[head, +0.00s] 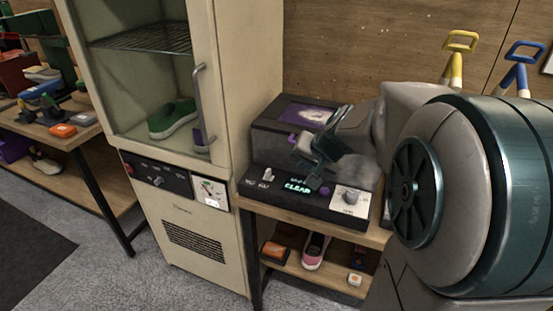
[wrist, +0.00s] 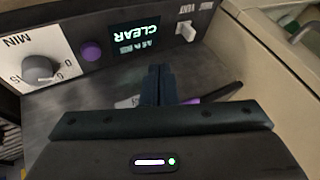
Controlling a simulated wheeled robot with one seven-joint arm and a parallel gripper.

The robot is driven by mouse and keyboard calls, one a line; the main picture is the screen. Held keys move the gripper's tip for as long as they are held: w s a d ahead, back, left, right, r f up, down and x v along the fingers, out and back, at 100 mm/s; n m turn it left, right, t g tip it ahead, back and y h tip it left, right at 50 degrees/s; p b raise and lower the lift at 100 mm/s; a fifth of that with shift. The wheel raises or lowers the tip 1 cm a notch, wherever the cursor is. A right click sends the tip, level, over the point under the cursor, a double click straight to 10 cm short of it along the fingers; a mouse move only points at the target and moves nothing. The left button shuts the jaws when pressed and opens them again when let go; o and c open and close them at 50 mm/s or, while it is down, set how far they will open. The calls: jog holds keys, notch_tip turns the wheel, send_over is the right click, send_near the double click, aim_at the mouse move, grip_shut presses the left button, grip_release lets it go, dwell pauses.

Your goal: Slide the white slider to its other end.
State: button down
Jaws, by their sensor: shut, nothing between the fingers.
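The white slider (head: 267,173) is a small upright tab at the left end of the dark control panel (head: 309,206), left of the lit "CLEAR" display (head: 297,186). In the wrist view, which shows the panel upside down, the white slider (wrist: 185,32) stands at the upper right, beside the display (wrist: 137,33). My gripper (head: 319,181) is over the panel, right of the slider. In the wrist view, my gripper's fingers (wrist: 158,78) are together, empty and apart from the slider. The slider's track is too small to make out.
A purple button (wrist: 91,50) and a round dial (head: 350,197) sit right of the display in the head view. A tall cream cabinet (head: 238,60) with a green shoe (head: 173,118) stands close on the left. A pink shoe (head: 315,252) lies on the shelf below.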

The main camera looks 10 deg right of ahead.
jog(key=b, duration=0.1)
send_near(272, 176)
jog(key=d+f, duration=0.2)
jog(key=f, duration=0.1)
jog(key=shift+d+f, duration=0.2)
jog(key=shift+d, duration=0.05)
jog(key=w+a, duration=0.1)
jog(key=w+a+p, duration=0.1)
jog(key=shift+w+a+f, duration=0.1)
jog(key=shift+a, duration=0.15)
jog(key=shift+w+a+f+p, duration=0.1)
jog(key=shift+w+a+p, duration=0.2)
jog(key=shift+w+a, duration=0.1)
